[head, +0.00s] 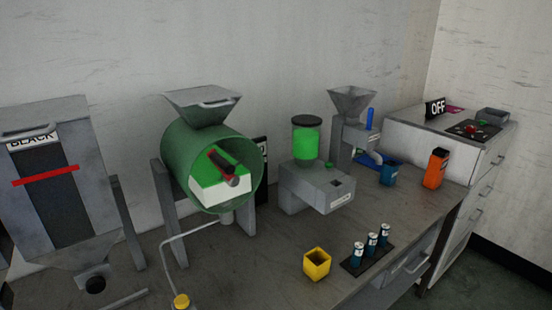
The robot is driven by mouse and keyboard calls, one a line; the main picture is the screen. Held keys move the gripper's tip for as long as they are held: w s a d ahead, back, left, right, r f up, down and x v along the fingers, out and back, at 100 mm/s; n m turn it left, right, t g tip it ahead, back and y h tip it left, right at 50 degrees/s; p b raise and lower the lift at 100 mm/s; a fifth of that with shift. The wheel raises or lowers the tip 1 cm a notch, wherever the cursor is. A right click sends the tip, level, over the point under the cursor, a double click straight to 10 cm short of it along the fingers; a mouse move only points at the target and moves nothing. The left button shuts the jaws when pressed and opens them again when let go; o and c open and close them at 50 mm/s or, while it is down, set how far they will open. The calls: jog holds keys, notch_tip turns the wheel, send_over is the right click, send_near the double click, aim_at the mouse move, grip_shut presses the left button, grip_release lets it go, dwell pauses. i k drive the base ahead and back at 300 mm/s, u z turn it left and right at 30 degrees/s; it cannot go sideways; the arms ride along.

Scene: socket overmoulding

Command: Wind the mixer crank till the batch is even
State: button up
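The mixer is a green drum (185,160) on grey legs, with a grey hopper (203,108) on top. Its open front shows a white block with a green top (222,185), two separate colours. A red and dark bar (222,166) lies across it. A thin pale crank rod (165,252) bends from under the drum down to a yellow knob (181,301) at the bottom edge. My gripper is not in view, and nothing is seen touching the knob.
A grey bin labelled BLACK (48,190) stands left. Right of the mixer are a machine with a green-filled canister (306,143), a yellow open box (317,264), several vials (358,254), a blue cup (388,175) and an orange container (435,168). An OFF sign (436,107) stands on the cabinet.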

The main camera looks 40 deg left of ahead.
aim_at(225, 168)
jog(key=u, duration=1.55)
jog(key=k, duration=0.55)
jog(key=z, duration=0.35)
jog(key=i, duration=1.2)
jog(key=u, duration=0.2)
